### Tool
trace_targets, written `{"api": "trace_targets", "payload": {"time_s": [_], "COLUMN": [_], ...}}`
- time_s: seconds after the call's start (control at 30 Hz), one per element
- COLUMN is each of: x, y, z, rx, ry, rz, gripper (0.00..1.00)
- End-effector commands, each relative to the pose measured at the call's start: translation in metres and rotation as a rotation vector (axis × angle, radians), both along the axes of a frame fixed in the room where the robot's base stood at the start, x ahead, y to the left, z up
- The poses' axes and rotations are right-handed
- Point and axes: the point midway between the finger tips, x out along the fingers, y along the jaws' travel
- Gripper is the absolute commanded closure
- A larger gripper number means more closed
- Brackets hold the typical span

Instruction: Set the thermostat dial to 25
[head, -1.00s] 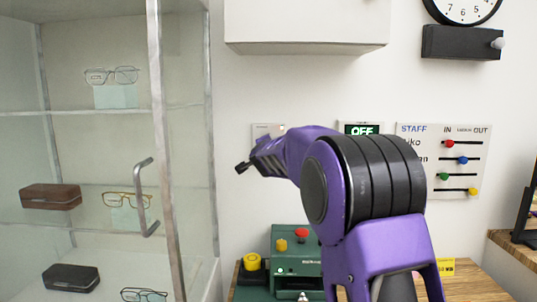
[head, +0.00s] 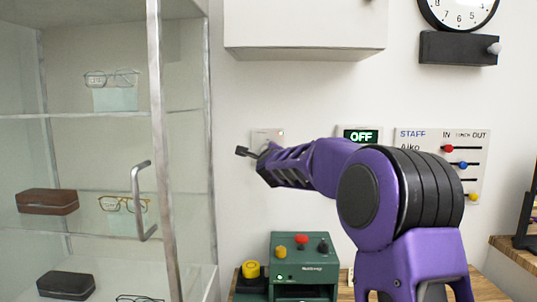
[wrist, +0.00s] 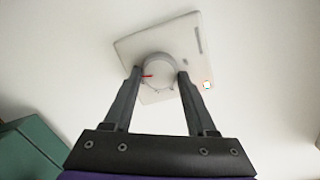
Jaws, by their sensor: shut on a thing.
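The thermostat (head: 262,134) is a pale square plate on the wall, partly hidden behind my gripper in the head view. In the wrist view the thermostat plate (wrist: 180,38) looks tilted, with a small lit spot near its right corner. Its round pale dial (wrist: 158,68) has a red mark at its left edge. My gripper (wrist: 160,75) has one finger on each side of the dial and is shut on it. My gripper (head: 249,151) also shows in the head view, reaching left at the plate. I cannot read any numbers around the dial.
A green machine (head: 303,252) with coloured knobs stands below. A glass cabinet (head: 155,120) with a handle is at left. A white box (head: 305,25) hangs above. An OFF sign (head: 361,136) and a staff board (head: 480,147) are at right behind my arm.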

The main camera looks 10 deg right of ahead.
Motion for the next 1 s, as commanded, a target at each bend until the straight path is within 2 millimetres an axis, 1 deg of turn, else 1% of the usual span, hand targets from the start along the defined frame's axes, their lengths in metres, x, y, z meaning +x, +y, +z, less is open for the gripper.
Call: {"api": "trace_targets", "payload": {"time_s": [0.1,0.3,0.8,0.83,0.97,1.0], "x": [0.0002,0.0001,0.0001,0.0001,0.0001,0.0001], "y": [-0.0010,0.0000,-0.0002,-0.0001,-0.0001,-0.0001], "z": [-0.0006,-0.0007,-0.0006,-0.0006,-0.0006,-0.0006], "rx": [0.052,0.103,0.117,0.117,0.117,0.117], "ry": [-0.010,-0.020,-0.024,-0.024,-0.024,-0.024], "rz": [-0.001,0.000,-0.001,-0.001,-0.001,-0.001], "gripper": [0.99,0.99,0.99,0.40,0.16,0.13]}}
